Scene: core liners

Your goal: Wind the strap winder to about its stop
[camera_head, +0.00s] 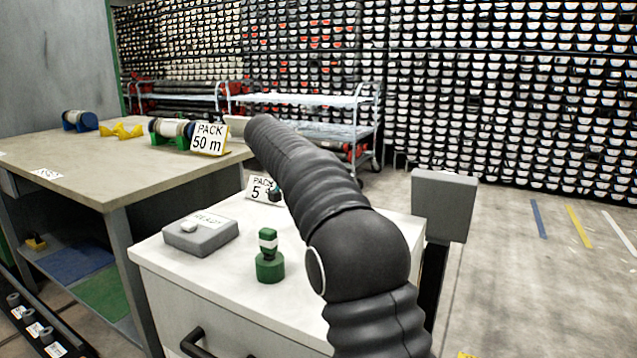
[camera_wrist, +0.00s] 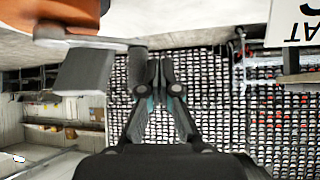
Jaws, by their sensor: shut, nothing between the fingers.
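An orange body (camera_wrist: 55,12), probably the strap winder, shows at the top left of the wrist view and is cut off by the frame edge. A pale grey bar (camera_wrist: 95,40) runs from it to a dark upright cylinder (camera_wrist: 138,60), which looks like a crank and knob. My gripper (camera_wrist: 157,68) is shut and empty, its fingertips just right of the knob. I cannot tell whether they touch it. In the head view my arm covers much of the cabinet top, and I cannot make out the winder there.
The white cabinet (camera_head: 185,268) holds a grey box (camera_head: 200,236), a green-and-white stamp-like object (camera_head: 269,262) and a PACK sign (camera_head: 259,189). A workbench (camera_head: 70,172) stands left. A grey block (camera_head: 444,205) stands right of my arm.

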